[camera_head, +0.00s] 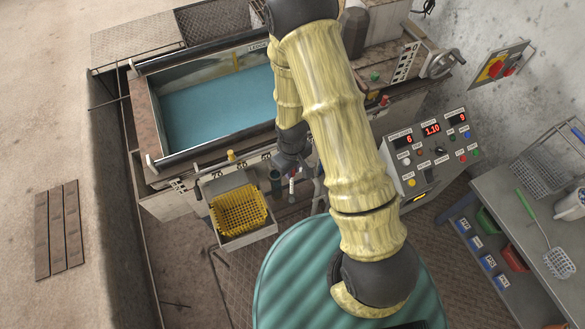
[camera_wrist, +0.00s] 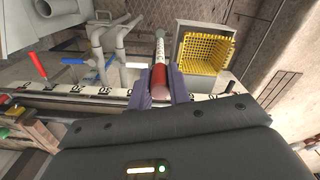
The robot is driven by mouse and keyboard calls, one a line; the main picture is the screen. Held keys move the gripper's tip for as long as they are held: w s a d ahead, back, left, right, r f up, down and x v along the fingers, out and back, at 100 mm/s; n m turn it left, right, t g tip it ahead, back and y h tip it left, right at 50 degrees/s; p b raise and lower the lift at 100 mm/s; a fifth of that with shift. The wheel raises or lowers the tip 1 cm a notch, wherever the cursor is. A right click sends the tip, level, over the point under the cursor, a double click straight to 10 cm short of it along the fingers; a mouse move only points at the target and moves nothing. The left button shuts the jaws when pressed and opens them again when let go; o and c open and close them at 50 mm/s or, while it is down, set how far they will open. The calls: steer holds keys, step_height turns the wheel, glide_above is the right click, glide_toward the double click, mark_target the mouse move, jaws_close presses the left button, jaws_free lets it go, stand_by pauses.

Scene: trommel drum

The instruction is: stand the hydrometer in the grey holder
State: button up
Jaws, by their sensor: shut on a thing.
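My gripper (camera_wrist: 160,88) is shut on the hydrometer (camera_wrist: 160,76), a slim rod with a red body and a pale stem. In the wrist view the red body sits between the two fingers and the stem points away from me. In the head view the hydrometer (camera_head: 292,187) shows small and roughly upright below my gripper (camera_head: 291,168), at the trough's front side. A dark greenish-grey cylinder (camera_head: 275,182) stands just left of it. I cannot tell whether that is the grey holder. No holder is clear in the wrist view.
The yellow basket (camera_head: 239,210) sits in a pale tray left of my gripper and also shows in the wrist view (camera_wrist: 205,48). Grey pipes (camera_wrist: 112,42) stand near the hydrometer. The water trough (camera_head: 220,100) lies behind, and the control panel (camera_head: 430,150) stands right.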

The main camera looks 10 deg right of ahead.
steer(key=shift+d+r+p, duration=0.1)
steer(key=shift+r+p, duration=0.7)
steer(key=shift+r, duration=0.4)
steer(key=shift+r+p, duration=3.15)
steer(key=shift+r, duration=0.85)
step_height(320, 180, up, 8)
steer(key=p, duration=0.6)
steer(key=shift+w+f, duration=0.1)
